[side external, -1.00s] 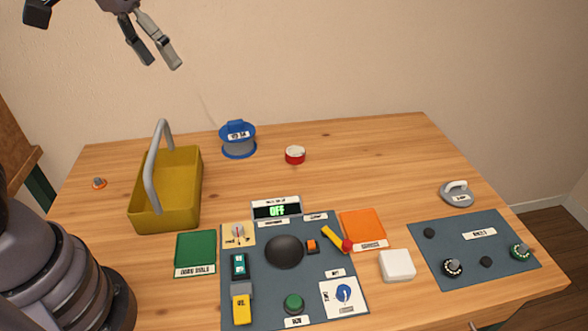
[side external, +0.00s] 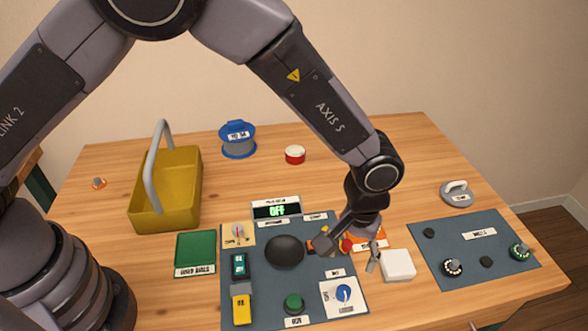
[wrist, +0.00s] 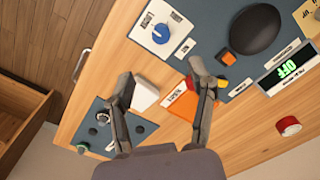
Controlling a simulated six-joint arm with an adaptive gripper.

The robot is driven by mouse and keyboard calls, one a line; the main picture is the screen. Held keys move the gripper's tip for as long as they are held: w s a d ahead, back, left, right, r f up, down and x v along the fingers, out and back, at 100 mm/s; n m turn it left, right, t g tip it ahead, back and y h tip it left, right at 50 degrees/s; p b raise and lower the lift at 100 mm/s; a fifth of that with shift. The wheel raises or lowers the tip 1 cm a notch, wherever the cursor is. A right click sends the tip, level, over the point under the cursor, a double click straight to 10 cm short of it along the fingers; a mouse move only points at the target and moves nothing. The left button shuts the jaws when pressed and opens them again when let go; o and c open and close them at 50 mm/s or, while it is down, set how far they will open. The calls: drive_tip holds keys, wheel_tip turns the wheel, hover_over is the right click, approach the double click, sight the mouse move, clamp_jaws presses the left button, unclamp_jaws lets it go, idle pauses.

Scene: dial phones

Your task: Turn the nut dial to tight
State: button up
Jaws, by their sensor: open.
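The nut dial (side external: 344,293) is a blue knob on a white square plate at the front right of the dark grey panel. It also shows at the top of the wrist view (wrist: 161,33). Small print on the plate is too small to read, so I cannot tell the dial's setting for sure. My gripper (side external: 350,256) is open and empty, pointing down over the panel's right side, behind the dial and apart from it. In the wrist view the two fingertips (wrist: 160,74) are spread wide, with the dial beyond them.
A white block (side external: 398,266) stands right of the dial. A red-knobbed lever (side external: 346,245) and orange pad (side external: 378,243) lie under my gripper. A black dome (side external: 284,251), green button (side external: 293,303) and display reading OFF (side external: 277,210) are on the panel. A yellow basket (side external: 140,211) stands left.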

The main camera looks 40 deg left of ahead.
sight(344, 290)
wheel_tip(344, 290, down, 12)
drive_tip(key=shift+r, duration=0.2)
clamp_jaws()
idle(0.5)
